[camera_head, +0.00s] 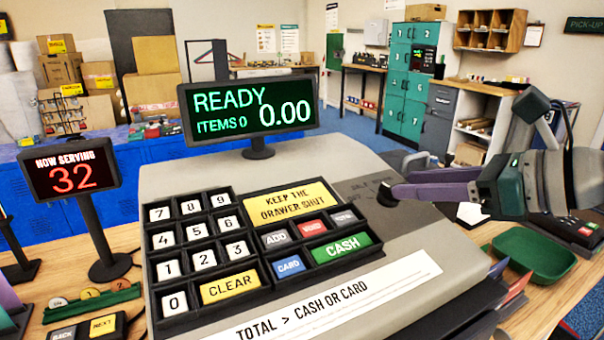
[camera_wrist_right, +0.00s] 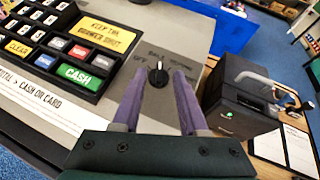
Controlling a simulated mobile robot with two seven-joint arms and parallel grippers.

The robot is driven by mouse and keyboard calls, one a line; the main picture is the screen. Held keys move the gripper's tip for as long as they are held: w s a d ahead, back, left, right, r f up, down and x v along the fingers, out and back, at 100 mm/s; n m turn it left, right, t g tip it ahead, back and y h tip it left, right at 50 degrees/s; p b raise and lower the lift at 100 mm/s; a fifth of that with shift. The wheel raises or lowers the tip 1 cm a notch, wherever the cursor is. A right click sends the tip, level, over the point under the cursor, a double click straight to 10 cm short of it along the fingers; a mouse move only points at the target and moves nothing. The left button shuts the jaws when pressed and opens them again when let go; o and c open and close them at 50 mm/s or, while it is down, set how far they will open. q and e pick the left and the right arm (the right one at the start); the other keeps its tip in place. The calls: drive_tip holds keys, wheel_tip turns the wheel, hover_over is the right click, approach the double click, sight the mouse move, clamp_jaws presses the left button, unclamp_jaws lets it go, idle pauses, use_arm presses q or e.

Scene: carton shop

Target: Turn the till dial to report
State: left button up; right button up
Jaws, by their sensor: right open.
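The till (camera_head: 320,165) is a grey console with a keypad, and its screen (camera_head: 250,108) reads READY, ITEMS 0, 0.00. The till dial (camera_head: 385,194) is a small black knob on the right of the sloped top. In the right wrist view the dial (camera_wrist_right: 158,76) has a pale mark toward its upper end. Small lettering lies around it, partly hidden and too blurred to read surely. My right gripper (camera_wrist_right: 159,80) is open, its purple fingers on either side of the dial. I cannot tell whether they touch it. My left gripper is not clearly in view.
A black boxy device (camera_wrist_right: 235,100) stands close to the right of the gripper in the wrist view. A green tray (camera_head: 535,254) lies on the counter at right. A NOW SERVING display (camera_head: 75,175) stands at left. Keys (camera_head: 340,248) cover the till's front.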

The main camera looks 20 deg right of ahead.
sight(388, 186)
drive_tip(key=shift+x, duration=2.2)
clamp_jaws()
